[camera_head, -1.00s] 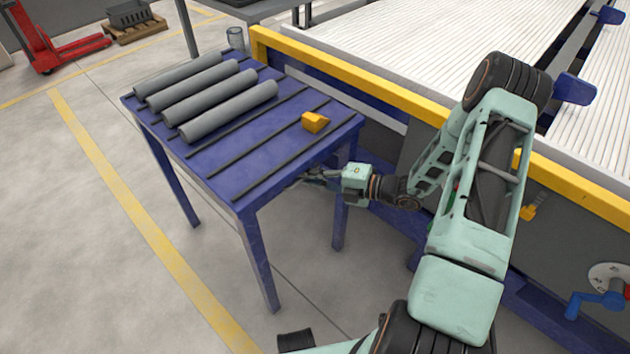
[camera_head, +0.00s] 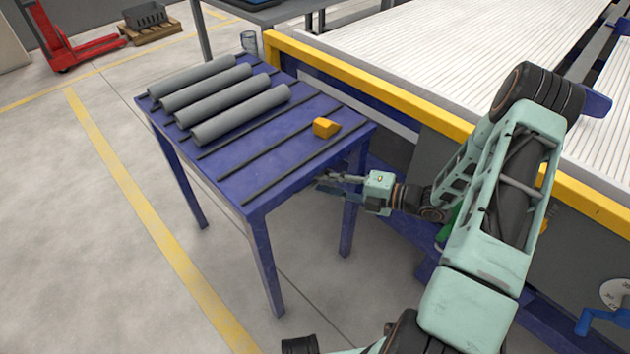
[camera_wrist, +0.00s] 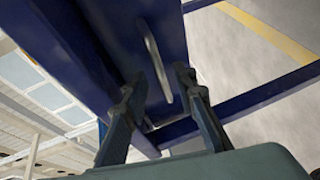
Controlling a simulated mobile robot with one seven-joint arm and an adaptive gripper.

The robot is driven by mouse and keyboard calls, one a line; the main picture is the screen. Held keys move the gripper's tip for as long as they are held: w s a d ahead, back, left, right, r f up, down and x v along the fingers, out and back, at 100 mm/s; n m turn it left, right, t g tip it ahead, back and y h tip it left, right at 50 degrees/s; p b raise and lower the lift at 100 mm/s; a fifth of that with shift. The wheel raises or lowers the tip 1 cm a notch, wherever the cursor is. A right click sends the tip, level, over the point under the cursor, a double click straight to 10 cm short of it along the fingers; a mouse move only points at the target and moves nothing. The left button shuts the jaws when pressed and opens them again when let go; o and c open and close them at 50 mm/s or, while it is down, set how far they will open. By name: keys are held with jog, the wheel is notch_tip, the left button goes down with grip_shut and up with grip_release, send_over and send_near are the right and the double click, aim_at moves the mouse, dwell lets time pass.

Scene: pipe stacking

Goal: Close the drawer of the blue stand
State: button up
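The blue stand (camera_head: 285,163) stands left of my arm in the head view, with its top level. In the wrist view, a blue drawer front (camera_wrist: 128,22) carries a pale bar handle (camera_wrist: 155,62). My gripper (camera_wrist: 157,82) is open, with one finger on each side of the handle's lower part; contact cannot be told. In the head view, my gripper (camera_head: 322,181) is beside the stand's right side, just below the top's edge. The drawer front and handle do not show clearly in the head view, and how far the drawer stands open cannot be told.
Several grey pipes (camera_head: 240,113) and a yellow block (camera_head: 326,127) lie on the stand's top. A conveyor with a yellow rail (camera_head: 400,97) runs behind the stand, close to my arm. The floor (camera_head: 110,250) left of the stand is clear.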

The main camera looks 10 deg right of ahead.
jog(key=v, duration=0.8)
jog(key=shift+s+d, duration=0.2)
jog(key=shift+r, duration=0.15)
